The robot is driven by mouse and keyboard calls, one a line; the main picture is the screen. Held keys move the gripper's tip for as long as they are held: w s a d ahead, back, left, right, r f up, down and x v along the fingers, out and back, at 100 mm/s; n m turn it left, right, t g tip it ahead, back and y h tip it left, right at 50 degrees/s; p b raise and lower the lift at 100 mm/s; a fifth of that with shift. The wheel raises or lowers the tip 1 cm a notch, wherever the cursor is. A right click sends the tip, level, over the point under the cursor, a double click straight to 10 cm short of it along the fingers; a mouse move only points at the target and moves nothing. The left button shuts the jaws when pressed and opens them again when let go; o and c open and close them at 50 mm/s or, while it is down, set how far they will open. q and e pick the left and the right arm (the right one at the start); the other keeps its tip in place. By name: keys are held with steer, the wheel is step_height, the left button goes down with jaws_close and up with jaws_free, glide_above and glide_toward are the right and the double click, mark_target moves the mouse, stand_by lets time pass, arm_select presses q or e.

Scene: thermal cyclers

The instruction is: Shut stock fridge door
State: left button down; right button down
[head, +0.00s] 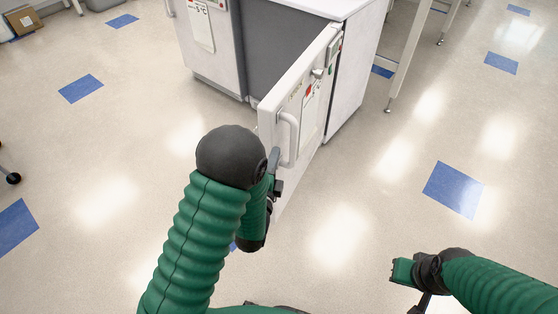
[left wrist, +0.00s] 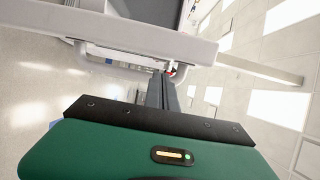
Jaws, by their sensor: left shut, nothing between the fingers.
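The stock fridge door (head: 310,90) is white and stands open, swung out from the cabinet toward me. Its handle (head: 290,140) is a pale vertical bar near the door's free edge. My left gripper (head: 274,160) is shut and empty, with its fingertips right beside the handle; I cannot tell whether they touch it. In the left wrist view the shut fingers (left wrist: 163,90) point at the door (left wrist: 140,32), and the handle (left wrist: 82,55) shows ahead of them. My right gripper (head: 420,303) is low at the right, away from the door, partly cut off.
The fridge cabinet (head: 355,65) has a dark grey interior beside the open door. A neighbouring grey-white unit (head: 212,50) stands to its left. White table legs (head: 405,60) stand to the right. The speckled floor (head: 110,160) around the door is clear on both sides.

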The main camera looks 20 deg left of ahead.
mark_target(280, 136)
arm_select(q)
steer(key=w, duration=0.2)
steer(key=w+b, duration=0.1)
steer(key=w, duration=0.5)
steer(key=shift+a, duration=0.4)
steer(key=shift+a+b, duration=0.15)
steer(key=shift+b, duration=0.15)
